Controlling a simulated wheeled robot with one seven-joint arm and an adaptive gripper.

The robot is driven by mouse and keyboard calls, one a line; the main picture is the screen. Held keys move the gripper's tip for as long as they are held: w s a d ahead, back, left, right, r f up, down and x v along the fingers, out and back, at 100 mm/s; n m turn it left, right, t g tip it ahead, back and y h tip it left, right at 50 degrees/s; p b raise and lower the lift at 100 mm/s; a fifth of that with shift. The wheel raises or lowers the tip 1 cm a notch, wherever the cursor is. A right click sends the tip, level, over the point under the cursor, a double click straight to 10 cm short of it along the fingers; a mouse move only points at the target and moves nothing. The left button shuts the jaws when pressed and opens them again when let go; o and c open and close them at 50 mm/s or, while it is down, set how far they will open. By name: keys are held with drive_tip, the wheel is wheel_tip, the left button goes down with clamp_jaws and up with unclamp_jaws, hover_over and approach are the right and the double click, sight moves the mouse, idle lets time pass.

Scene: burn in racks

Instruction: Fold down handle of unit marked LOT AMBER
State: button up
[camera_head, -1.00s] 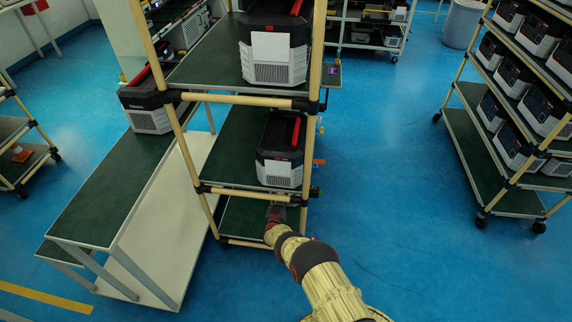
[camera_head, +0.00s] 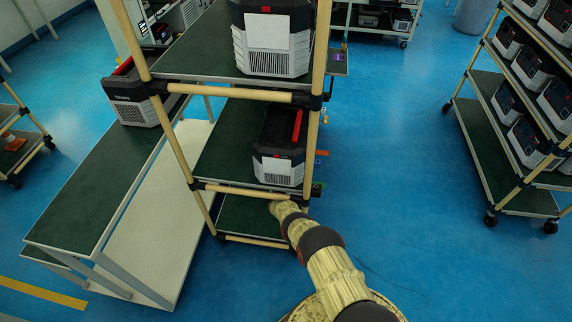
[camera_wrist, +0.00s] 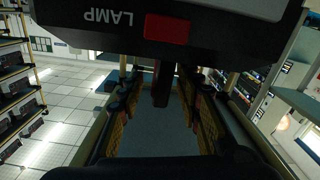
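A dark unit with a white lower front and a red top handle (camera_head: 297,126) stands on the middle shelf of the near rack. A second unit (camera_head: 272,38) stands on the shelf above. No LOT AMBER marking is readable. In the wrist view, a unit's dark face (camera_wrist: 90,30) fills the top, with upside-down "LAMP" lettering and a red patch (camera_wrist: 167,29). My gripper (camera_wrist: 162,100) is open below it, its fingers apart on either side. A narrow dark reddish bar (camera_wrist: 161,85) shows between them; contact cannot be told. In the head view my gripper's tip is hidden near the rack's lower rail.
The rack's pale posts (camera_head: 172,130) and lower rail (camera_head: 242,190) stand close to my arm. A green-topped bench (camera_head: 95,195) with another unit (camera_head: 132,98) is at left. A loaded rack (camera_head: 490,140) stands at right. Blue floor (camera_head: 400,180) is clear between.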

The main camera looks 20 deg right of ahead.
drive_tip(key=shift+b+x, duration=0.35)
drive_tip(key=shift+x, duration=0.6)
drive_tip(key=shift+c, duration=1)
clamp_jaws()
